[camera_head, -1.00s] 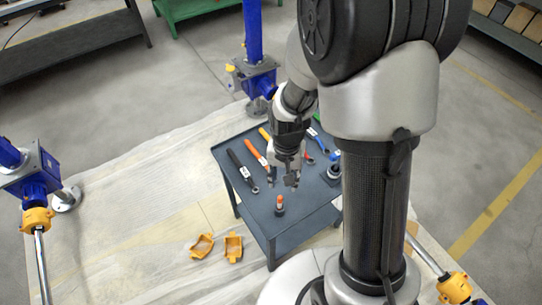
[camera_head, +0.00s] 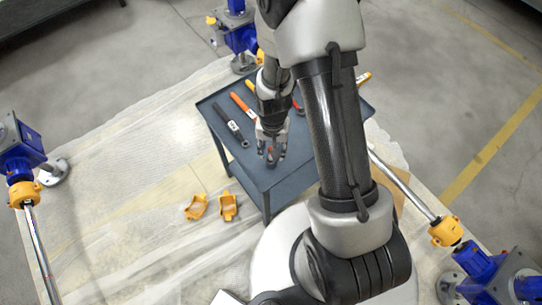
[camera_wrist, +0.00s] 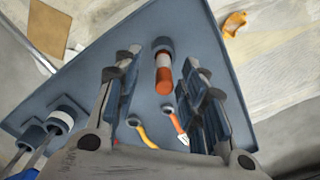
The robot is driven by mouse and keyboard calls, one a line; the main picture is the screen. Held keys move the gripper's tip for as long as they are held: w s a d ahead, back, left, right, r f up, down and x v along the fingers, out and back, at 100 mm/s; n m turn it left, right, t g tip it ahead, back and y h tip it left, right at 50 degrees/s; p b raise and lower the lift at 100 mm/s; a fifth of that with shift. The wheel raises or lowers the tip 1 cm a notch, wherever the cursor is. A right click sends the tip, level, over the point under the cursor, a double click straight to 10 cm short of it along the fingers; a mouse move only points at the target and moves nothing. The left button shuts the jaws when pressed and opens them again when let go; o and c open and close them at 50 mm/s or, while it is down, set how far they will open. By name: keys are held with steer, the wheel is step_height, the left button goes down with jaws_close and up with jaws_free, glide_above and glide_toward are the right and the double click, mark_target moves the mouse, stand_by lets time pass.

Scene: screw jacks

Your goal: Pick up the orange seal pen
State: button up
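My gripper is open and empty. In the head view my gripper (camera_head: 271,155) points down low over the front part of the table (camera_head: 268,182), and its fingers mostly hide the pen there.
An orange-handled tool (camera_head: 240,104) and a black-handled tool (camera_head: 224,118) lie left of my gripper on the table. Yellow clamp pieces (camera_head: 228,206) lie on the floor sheet.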

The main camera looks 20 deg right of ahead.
steer(key=f+b, duration=0.1)
steer(key=f, duration=0.3)
steer(key=shift+w+a+f+b, duration=0.15)
steer(key=shift+a+f+b, duration=0.05)
steer(key=shift+f+b, duration=0.15)
steer(key=shift+r, duration=0.15)
steer(key=shift+c, duration=0.6)
jaws_close()
